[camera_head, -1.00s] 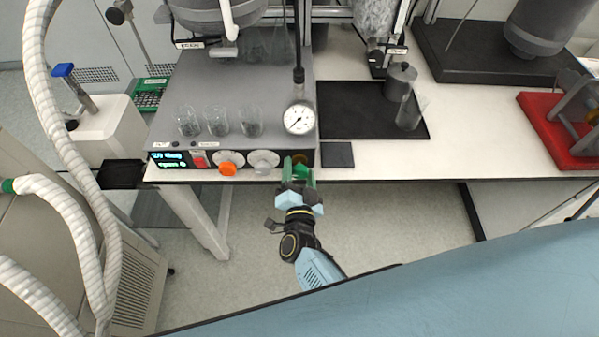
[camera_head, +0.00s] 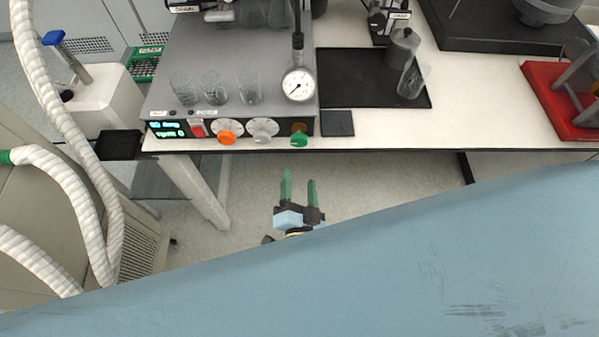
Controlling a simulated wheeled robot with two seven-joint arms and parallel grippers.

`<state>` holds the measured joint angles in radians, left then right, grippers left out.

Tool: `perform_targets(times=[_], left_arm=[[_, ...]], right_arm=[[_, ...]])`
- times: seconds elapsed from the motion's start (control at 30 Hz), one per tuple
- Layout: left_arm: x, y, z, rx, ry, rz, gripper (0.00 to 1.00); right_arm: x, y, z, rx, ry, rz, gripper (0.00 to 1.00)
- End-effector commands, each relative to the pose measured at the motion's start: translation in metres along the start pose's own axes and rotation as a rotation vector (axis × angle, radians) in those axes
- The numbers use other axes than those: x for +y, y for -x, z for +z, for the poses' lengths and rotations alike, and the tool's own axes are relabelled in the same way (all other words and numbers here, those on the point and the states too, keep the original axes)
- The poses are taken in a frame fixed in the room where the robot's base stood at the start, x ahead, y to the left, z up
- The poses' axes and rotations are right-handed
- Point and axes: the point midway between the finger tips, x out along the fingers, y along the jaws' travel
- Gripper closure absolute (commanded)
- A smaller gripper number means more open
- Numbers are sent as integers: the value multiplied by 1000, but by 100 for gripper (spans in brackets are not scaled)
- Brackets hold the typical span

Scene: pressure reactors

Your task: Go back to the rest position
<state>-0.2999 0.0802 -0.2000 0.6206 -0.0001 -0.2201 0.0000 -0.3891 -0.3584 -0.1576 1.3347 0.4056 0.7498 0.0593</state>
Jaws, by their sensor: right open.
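My right gripper (camera_head: 299,183) shows in the head view below the bench's front edge, over the floor. Its two green fingers are apart and nothing is between them. It is clear of the green knob (camera_head: 299,138) on the reactor's front panel. My blue body part covers the lower part of the view and hides most of the right arm. My left gripper is not in view.
The grey reactor unit (camera_head: 225,65) carries a pressure gauge (camera_head: 298,85) and several glass beakers. Orange (camera_head: 226,137) and grey (camera_head: 262,137) knobs face me. A black mat (camera_head: 345,75) and red stand (camera_head: 540,85) are on the white bench (camera_head: 470,115). White hoses (camera_head: 75,130) hang left.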

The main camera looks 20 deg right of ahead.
Motion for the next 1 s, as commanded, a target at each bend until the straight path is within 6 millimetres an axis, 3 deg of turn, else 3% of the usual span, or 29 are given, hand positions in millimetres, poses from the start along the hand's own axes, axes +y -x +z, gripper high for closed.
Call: perform_targets(times=[0.53,0.67,0.77,0.9,1.0], left_arm=[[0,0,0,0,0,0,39],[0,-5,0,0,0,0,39],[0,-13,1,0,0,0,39],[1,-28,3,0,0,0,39],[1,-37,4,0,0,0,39]], right_arm=[[0,0,0,-2,1,-1,39],[14,6,21,-76,44,-11,39],[44,20,60,-230,136,-29,39],[117,60,125,-537,324,-42,39],[178,95,156,-752,461,-31,39]])
